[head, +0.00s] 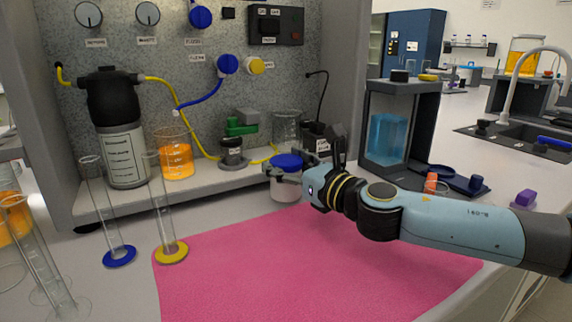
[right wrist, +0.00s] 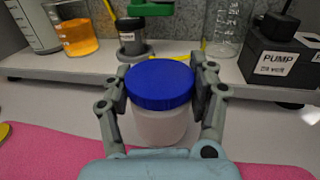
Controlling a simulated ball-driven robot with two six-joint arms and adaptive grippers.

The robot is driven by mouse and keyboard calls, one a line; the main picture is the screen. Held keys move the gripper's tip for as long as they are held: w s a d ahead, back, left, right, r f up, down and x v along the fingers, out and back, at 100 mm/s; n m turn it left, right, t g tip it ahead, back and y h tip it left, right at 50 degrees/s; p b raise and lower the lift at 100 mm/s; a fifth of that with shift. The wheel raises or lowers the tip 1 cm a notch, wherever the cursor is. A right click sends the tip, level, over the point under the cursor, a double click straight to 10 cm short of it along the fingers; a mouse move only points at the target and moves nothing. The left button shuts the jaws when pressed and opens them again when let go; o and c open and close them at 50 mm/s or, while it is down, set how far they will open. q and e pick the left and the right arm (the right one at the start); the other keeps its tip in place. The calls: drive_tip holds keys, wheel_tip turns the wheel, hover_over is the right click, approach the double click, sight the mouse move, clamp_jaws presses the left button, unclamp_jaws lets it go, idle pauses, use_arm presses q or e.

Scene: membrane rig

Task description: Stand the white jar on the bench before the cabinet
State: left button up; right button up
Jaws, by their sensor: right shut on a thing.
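The white jar (head: 286,190) with a blue lid stands upright at the front of the cabinet's ledge, by the back edge of the pink mat. My right gripper (head: 292,173) is shut on the jar, one finger on each side below the lid, as the right wrist view (right wrist: 163,88) shows. The jar's base looks at or very near the bench (head: 218,220); I cannot tell whether it touches. The cabinet (head: 290,95) is a grey speckled panel with a low ledge. My left gripper is out of view.
A pink mat (head: 300,265) covers the bench middle and is clear. Glass cylinders with a yellow foot (head: 171,252) and a blue foot (head: 120,256) stand left. On the ledge are an orange beaker (head: 176,161), a small dark-lidded jar (head: 232,151) and a pump (right wrist: 275,62).

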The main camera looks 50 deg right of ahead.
drive_tip(key=shift+f+b, duration=0.3)
drive_tip(key=shift+f, duration=0.1)
drive_tip(key=o, duration=1.2)
